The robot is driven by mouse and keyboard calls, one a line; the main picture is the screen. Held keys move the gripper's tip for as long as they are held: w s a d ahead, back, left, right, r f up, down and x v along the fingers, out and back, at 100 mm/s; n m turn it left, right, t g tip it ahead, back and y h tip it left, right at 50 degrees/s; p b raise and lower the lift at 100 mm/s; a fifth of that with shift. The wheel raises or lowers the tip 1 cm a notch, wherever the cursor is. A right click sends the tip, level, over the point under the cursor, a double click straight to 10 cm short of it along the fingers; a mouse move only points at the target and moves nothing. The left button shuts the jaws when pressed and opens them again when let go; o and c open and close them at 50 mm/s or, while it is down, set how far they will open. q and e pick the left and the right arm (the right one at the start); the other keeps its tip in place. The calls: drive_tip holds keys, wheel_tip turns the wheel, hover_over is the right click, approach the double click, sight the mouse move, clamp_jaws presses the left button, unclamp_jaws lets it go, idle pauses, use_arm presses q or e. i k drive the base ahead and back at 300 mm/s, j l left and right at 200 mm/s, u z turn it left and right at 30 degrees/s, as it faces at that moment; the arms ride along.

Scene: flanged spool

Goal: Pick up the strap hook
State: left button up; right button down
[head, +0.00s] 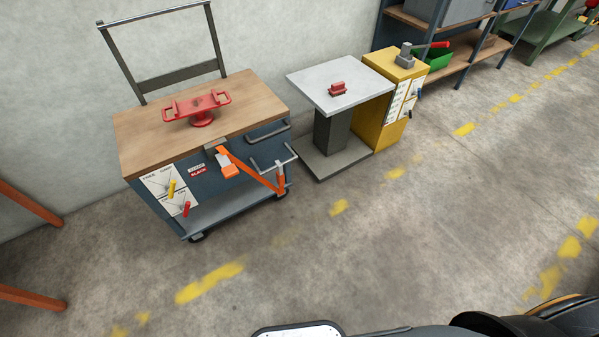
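An orange strap (252,170) runs along the front of the wheeled cart from an orange buckle-like block (229,168) below the cart's top edge. It slopes down to the right to an orange end piece (281,182) at the grey bar rack on the cart's right corner. This end piece may be the strap hook; it is too small to tell its shape or whether it is hooked on the bar. Neither of my grippers shows in the head view; only parts of my own body appear along the bottom edge.
The cart's wooden top (150,135) carries a red flanged spool with handles (202,107). A grey pedestal table (360,90) holds a small red block (338,89). A yellow cabinet (376,130) stands beside it. Orange bars (28,203) are at left. The floor in front is clear.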

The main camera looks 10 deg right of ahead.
sight(280, 174)
drive_tip(key=i+l, duration=0.15)
drive_tip(key=l, duration=0.2)
drive_tip(key=i+l+u, duration=0.1)
drive_tip(key=l, duration=0.25)
drive_tip(key=i+l, duration=0.2)
drive_tip(key=l, duration=0.15)
drive_tip(key=i+l+u, duration=0.15)
drive_tip(key=l, duration=0.2)
drive_tip(key=i+l, duration=0.1)
drive_tip(key=l, duration=0.3)
drive_tip(key=i+l+u, duration=0.1)
drive_tip(key=l, duration=0.25)
drive_tip(key=i+l, duration=0.1)
drive_tip(key=l, duration=0.3)
drive_tip(key=u, duration=0.05)
